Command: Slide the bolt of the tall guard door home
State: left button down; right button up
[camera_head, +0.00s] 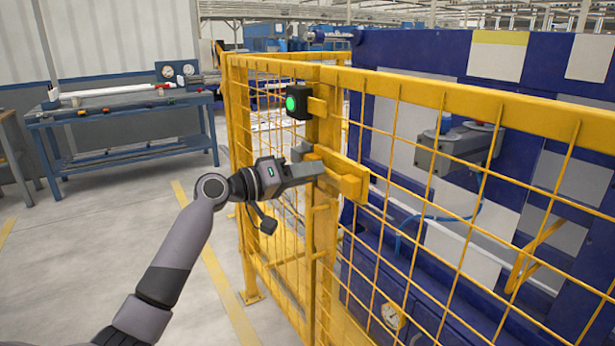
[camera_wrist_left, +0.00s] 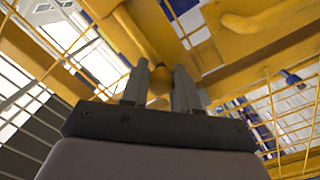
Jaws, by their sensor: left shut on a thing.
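The tall yellow mesh guard door (camera_head: 276,68) meets the fence at a yellow post in the middle of the head view. A yellow bolt housing (camera_head: 350,186) sits at that post. My left gripper (camera_head: 318,167) reaches it from the left, with its fingers at the housing. In the left wrist view the two grey fingers (camera_wrist_left: 162,88) are shut on a yellow bolt knob (camera_wrist_left: 158,88) between them. The fingers hide most of the knob, and I cannot tell how far the bolt reaches into its keeper. My right gripper is not in view.
A black switch box with a lit green lamp (camera_head: 292,103) is on the post just above my gripper. Yellow fence (camera_head: 450,105) runs to the right before a blue machine (camera_head: 420,55). A blue workbench (camera_head: 125,115) stands at the left, with open floor before it.

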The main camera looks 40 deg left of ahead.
pick_arm(q)
jog(key=shift+a+r, duration=0.25)
jog(key=shift+r, duration=0.1)
jog(key=c, duration=1.1)
grip_release()
jog(key=shift+c, duration=0.2)
jog(key=o, duration=0.3)
jog(key=shift+w+f, duration=0.1)
jog(key=shift+w, duration=0.05)
jog(key=shift+f, duration=0.15)
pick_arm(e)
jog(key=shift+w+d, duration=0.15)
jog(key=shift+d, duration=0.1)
pick_arm(q)
jog(key=shift+w+d+f, duration=0.1)
jog(key=b+v, duration=0.1)
jog(key=v, duration=0.6)
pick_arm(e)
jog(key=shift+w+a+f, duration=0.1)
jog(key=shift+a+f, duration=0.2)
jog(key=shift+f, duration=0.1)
